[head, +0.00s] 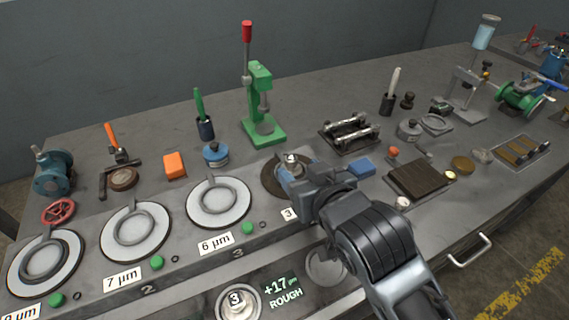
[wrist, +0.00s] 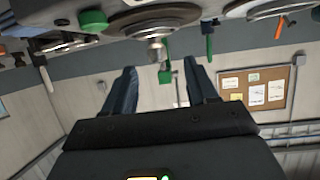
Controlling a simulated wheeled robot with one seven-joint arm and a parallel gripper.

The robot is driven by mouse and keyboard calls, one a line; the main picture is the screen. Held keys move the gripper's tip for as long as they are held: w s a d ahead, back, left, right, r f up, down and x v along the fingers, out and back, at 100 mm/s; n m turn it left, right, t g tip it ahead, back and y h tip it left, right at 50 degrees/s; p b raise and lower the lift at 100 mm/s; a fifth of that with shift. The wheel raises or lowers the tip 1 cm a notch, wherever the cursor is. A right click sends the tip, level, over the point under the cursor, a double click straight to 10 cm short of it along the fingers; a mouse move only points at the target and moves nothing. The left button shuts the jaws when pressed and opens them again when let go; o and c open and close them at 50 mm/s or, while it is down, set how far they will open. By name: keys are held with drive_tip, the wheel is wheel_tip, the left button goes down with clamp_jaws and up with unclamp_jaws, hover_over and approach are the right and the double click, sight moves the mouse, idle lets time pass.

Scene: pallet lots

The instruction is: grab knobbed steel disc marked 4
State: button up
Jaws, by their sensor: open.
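The knobbed steel disc marked 4 (head: 290,159) sits on a dark brown round plate (head: 270,181) at the right end of the row of stations. My gripper (head: 297,174) is right at it and hides its lower part and much of the plate. In the wrist view the steel knob (wrist: 157,47) shows ahead between my two spread fingers (wrist: 160,78), with a gap on each side. The gripper is open, and I see no contact with the knob.
A second knobbed disc marked 3 (head: 238,302) lies in front, beside a "+17 ROUGH" sign (head: 284,291). White round plates with rings (head: 219,222) line the left.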

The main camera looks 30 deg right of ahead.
sight(294, 164)
drive_tip(key=p+x, duration=0.1)
drive_tip(key=x, duration=0.6)
drive_tip(key=shift+w+d+f, duration=0.1)
drive_tip(key=shift+d, duration=0.1)
drive_tip(key=shift+c, duration=0.4)
clamp_jaws()
